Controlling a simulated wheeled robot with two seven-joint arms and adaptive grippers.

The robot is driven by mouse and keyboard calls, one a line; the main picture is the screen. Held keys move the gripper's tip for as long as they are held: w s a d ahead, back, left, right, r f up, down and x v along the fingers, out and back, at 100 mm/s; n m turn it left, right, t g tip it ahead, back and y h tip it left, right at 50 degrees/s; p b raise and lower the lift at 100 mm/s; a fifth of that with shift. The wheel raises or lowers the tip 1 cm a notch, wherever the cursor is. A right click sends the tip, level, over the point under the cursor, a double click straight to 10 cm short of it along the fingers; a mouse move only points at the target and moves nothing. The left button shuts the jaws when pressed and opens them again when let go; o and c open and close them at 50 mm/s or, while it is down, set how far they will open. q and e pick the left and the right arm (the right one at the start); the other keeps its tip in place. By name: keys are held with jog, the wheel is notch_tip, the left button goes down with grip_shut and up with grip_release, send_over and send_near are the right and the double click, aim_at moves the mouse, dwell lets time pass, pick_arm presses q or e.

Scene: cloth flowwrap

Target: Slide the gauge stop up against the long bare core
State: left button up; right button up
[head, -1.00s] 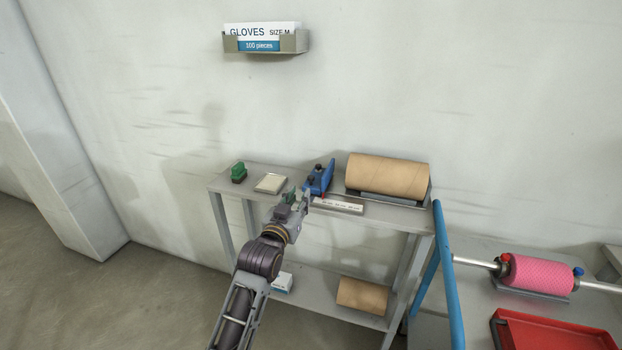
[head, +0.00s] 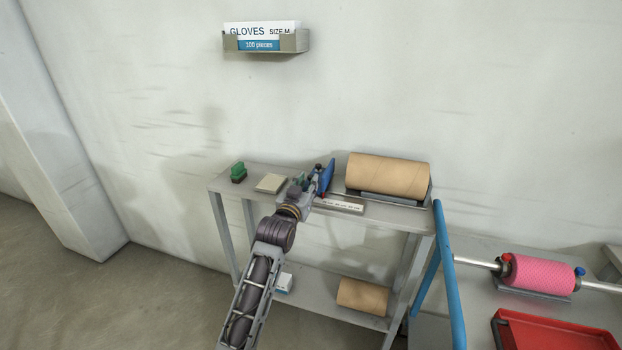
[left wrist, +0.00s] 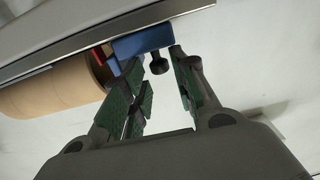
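The blue gauge stop (head: 326,178) stands on the upper shelf, left of the long bare core (head: 388,174), with a gap between them. The core is a brown tube lying in a grey cradle. My left gripper (head: 313,184) is at the stop's left side and hides part of it. In the left wrist view the gripper's green-padded fingers (left wrist: 160,88) are apart. The stop's blue body (left wrist: 143,42) and its black knob (left wrist: 158,65) show beyond and between the fingertips; I cannot tell whether they touch. The core (left wrist: 50,88) shows at the left there. My right gripper is not in view.
A scale strip (head: 340,205) runs along the shelf's front edge. A green-handled object (head: 239,172) and a pale pad (head: 270,183) lie at the left. A shorter core (head: 362,296) lies on the lower shelf. A blue rail (head: 447,270) stands at the right.

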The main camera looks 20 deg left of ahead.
aim_at(310, 179)
pick_arm(q)
jog(key=shift+w+d, duration=0.1)
jog(key=shift+w, duration=1.9)
jog(key=c, duration=0.5)
